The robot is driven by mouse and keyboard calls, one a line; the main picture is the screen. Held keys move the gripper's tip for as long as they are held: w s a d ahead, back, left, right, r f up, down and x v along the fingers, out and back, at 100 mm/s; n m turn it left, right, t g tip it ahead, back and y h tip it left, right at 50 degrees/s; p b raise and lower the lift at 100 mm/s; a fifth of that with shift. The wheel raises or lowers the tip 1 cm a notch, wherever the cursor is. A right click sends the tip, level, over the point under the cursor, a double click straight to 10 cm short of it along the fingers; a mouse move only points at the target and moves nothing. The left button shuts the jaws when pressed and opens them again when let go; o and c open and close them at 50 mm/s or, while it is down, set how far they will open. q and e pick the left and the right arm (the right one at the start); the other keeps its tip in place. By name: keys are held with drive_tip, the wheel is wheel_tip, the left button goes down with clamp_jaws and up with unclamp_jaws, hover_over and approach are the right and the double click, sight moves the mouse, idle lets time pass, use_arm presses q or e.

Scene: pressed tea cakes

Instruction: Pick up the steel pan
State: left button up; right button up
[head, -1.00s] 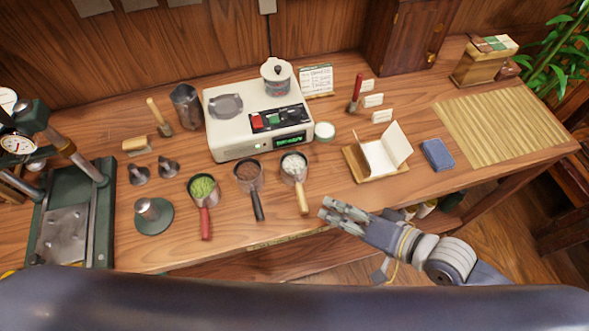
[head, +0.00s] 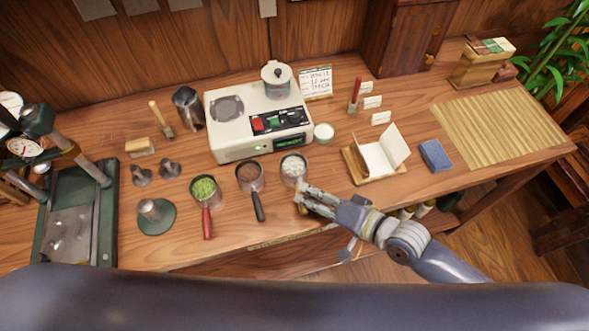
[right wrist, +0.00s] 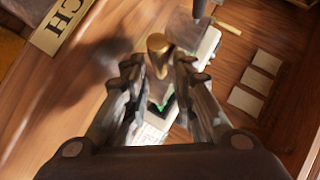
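Three small steel pans stand in a row at the bench's front: one with white contents and a wooden handle (head: 293,168), one with brown contents and a black handle (head: 250,178), one with green contents and a red handle (head: 205,190). My right gripper (head: 303,198) is at the wooden handle of the white-filled pan and hides most of it. In the right wrist view, the handle's rounded end (right wrist: 157,44) shows between the tips of the open fingers (right wrist: 158,78), and steel (right wrist: 184,30) shows beyond it. I cannot tell whether the fingers touch it. My left gripper is out of view.
The cream machine (head: 262,140) with a lidded pot (head: 277,76) stands behind the pans. A folded card on a wooden stand (head: 375,165) and a blue block (head: 435,155) lie to the right. A green round base (head: 155,217) with a steel knob is left.

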sight(298, 187)
drive_tip(key=shift+x, duration=1.45)
drive_tip(key=shift+c, duration=0.4)
clamp_jaws()
drive_tip(key=shift+r, duration=0.1)
